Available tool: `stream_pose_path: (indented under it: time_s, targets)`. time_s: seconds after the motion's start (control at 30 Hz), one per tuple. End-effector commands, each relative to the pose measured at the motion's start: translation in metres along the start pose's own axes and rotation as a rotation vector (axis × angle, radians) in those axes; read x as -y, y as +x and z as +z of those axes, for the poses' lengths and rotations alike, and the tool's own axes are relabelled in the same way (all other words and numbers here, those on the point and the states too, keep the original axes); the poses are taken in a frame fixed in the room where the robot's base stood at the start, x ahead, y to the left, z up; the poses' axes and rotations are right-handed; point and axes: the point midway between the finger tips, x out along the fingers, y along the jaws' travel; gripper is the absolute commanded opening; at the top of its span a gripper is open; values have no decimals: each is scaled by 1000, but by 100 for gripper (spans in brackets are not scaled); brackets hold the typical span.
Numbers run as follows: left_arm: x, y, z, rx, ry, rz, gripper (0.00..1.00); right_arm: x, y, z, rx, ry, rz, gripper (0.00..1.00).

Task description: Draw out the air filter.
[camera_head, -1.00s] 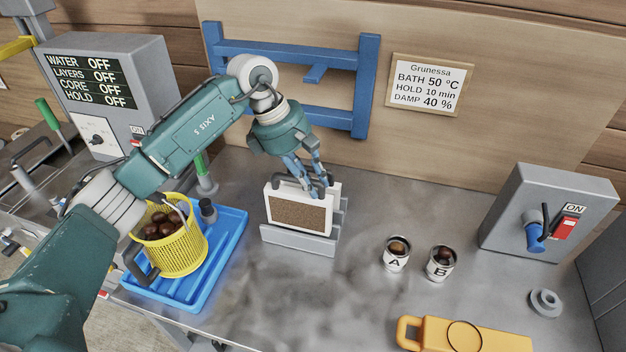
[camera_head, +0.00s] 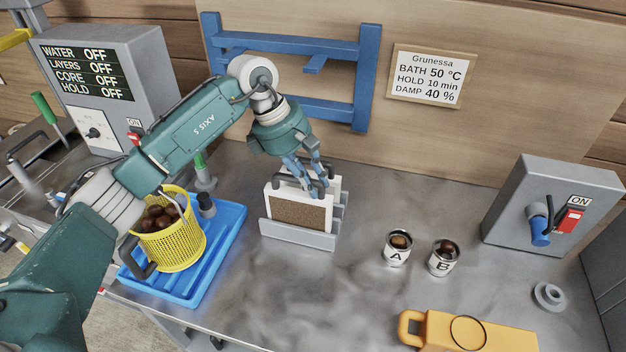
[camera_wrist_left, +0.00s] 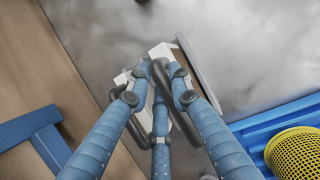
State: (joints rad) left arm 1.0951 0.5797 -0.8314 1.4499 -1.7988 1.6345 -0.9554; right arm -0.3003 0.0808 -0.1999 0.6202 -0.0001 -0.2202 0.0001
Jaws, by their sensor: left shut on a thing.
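The air filter (camera_head: 298,212) is a white-framed panel with a brown mesh face. It stands upright in a grey slotted holder (camera_head: 297,236) on the bench, its lower edge behind the holder's front wall. A second white panel (camera_head: 336,186) shows just behind it. My left gripper (camera_head: 318,188) comes down from above and is shut on a dark handle at the panels' top; fingers hide the exact contact. In the left wrist view, two dark curved handles (camera_wrist_left: 160,74) show among the fingers, over a white frame (camera_wrist_left: 163,50). My right gripper is not in view.
A yellow basket (camera_head: 178,248) of chestnuts stands on a blue tray (camera_head: 214,262) at left. Cups A (camera_head: 397,254) and B (camera_head: 443,264) stand right of the holder. A blue rack (camera_head: 361,85) is behind.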

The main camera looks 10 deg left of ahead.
Motion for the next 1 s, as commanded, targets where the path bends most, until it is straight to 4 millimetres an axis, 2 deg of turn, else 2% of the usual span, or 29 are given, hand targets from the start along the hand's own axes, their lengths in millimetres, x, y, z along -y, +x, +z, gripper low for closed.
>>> stream_pose_path:
  time_s: [1.0]
  targets:
    - [3, 24, -10, 0, 0, 1, 0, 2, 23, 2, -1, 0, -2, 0]
